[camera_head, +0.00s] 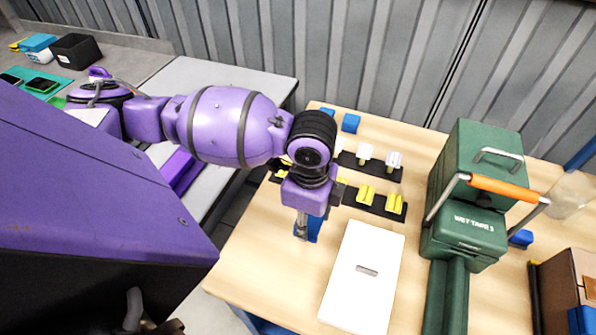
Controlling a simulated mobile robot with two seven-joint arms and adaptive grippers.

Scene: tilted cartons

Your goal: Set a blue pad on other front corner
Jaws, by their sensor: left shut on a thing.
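My left gripper (301,230) hangs pointing down over the left part of the wooden table, beside the white slotted board. It is shut on a blue piece (315,229), mostly hidden behind the fingers; I cannot tell if it touches the table. Two more blue pads, one (350,122) and another (327,112), lie at the table's back edge. A blue piece (521,239) sits right of the green case. A brown carton (559,288) stands at the right edge, with blue (587,319) at its lower front. My right gripper is not in view.
The white slotted board (352,302) lies at the table's front middle. The green case (466,200) with an orange handle stands right of it. Black strips (381,208) with yellow and white pieces lie behind the board. Bare wood (262,262) shows at front left.

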